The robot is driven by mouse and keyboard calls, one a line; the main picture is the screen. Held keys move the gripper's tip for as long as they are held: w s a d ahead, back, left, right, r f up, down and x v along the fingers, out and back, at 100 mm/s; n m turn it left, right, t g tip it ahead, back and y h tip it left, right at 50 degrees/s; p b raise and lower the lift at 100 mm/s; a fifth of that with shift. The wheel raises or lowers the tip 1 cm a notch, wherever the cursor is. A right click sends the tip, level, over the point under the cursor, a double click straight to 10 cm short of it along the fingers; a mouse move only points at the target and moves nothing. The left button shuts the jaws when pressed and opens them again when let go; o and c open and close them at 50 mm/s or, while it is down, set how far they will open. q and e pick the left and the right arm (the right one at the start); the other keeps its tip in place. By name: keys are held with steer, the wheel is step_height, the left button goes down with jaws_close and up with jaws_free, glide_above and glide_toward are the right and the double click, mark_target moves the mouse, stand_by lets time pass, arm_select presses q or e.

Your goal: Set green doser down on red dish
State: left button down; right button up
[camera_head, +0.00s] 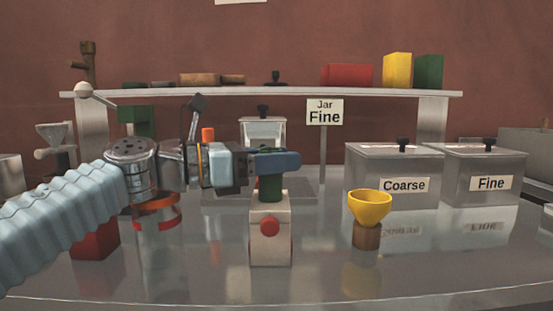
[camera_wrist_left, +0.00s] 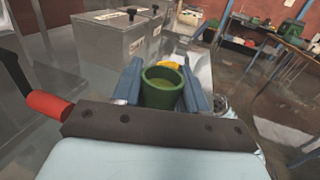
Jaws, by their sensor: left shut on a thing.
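The green doser (camera_head: 270,188) is between the blue fingers of my left gripper (camera_head: 278,162). The left wrist view shows its round open top (camera_wrist_left: 163,88) with a finger of the left gripper (camera_wrist_left: 165,92) on each side. In the head view its lower end overlaps the top of a cream block with a red button (camera_head: 262,248); I cannot tell whether they touch. A red-orange rim (camera_head: 157,219) shows under my left arm, partly hidden by it; I cannot tell whether this is the red dish. My right gripper is out of view.
A yellow cup (camera_head: 370,206) on a brown base stands right of the block. Metal bins marked Coarse (camera_head: 375,180) and Fine (camera_head: 470,180) stand behind it. A red block (camera_head: 95,241) is at left. A shelf (camera_head: 300,93) spans the back. The front right table is clear.

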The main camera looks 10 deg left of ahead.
arm_select(q)
steer(key=c, duration=0.5)
jaws_free()
